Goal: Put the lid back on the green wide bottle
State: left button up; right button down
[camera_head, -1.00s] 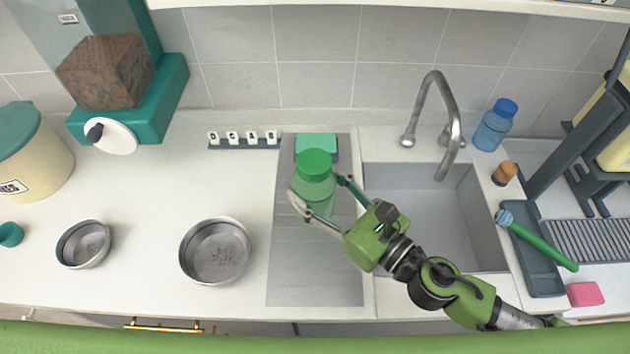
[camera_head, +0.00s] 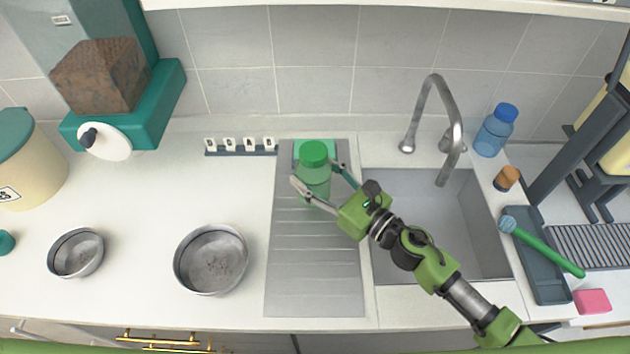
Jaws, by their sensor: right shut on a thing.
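The green wide bottle (camera_head: 315,182) is see-through and stands upright over the upper part of the grey ribbed drainboard (camera_head: 315,285), left of the sink. A darker green round lid (camera_head: 314,154) shows at its top; from this high angle I cannot tell how firmly it sits. My right gripper (camera_head: 318,181) reaches in from the lower right, with one finger on each side of the bottle's body, and is shut on it. Whether the bottle's base touches the drainboard is unclear. My left gripper is out of view.
A green block (camera_head: 301,148) lies behind the bottle. The sink (camera_head: 440,235) and tap (camera_head: 455,135) are on the right, with a blue bottle (camera_head: 493,134) and a cork-coloured stopper (camera_head: 507,178) beyond. Two metal bowls (camera_head: 211,260) (camera_head: 76,253) stand left. The drainboard's front is clear.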

jog(key=f, duration=0.3)
jog(key=shift+w+f, duration=0.2)
jog(key=shift+f, duration=0.05)
jog(key=shift+f, duration=0.15)
jog(key=c, duration=0.9)
grip_release()
